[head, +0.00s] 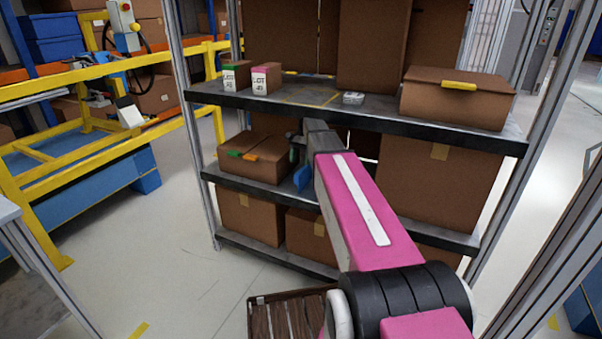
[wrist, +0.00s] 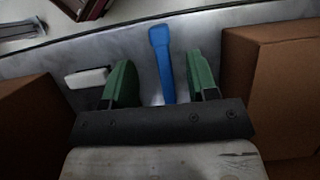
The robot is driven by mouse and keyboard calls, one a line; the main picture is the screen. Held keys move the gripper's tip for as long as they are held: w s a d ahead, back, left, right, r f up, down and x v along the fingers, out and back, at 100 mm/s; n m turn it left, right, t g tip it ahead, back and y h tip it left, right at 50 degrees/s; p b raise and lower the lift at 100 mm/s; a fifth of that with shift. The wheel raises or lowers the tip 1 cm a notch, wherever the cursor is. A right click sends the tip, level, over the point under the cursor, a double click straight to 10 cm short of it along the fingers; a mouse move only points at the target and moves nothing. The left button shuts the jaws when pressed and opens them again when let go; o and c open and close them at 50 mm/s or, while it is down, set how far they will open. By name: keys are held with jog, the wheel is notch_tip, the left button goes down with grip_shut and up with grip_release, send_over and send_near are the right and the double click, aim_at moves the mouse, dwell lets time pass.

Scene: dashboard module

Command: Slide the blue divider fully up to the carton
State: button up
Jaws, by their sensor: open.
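The blue divider (wrist: 162,62) stands between the two green fingers of my gripper (wrist: 163,78) in the wrist view, with a visible gap on each side. In the head view the divider (head: 303,178) shows at the middle shelf, right of the small carton (head: 250,165) with green and orange tabs. My gripper (head: 296,152) is open there, largely hidden behind my pink arm. In the wrist view one carton (wrist: 28,112) is at the left and another carton (wrist: 270,85) at the right, both apart from the divider.
A large carton (head: 435,190) fills the right of the middle shelf. The upper shelf (head: 300,103) is close above my gripper, with two small labelled boxes and a carton with a yellow handle (head: 457,92). A brown slatted crate (head: 285,312) is below.

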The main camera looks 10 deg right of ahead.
aim_at(298, 174)
jog(key=shift+x, duration=3.65)
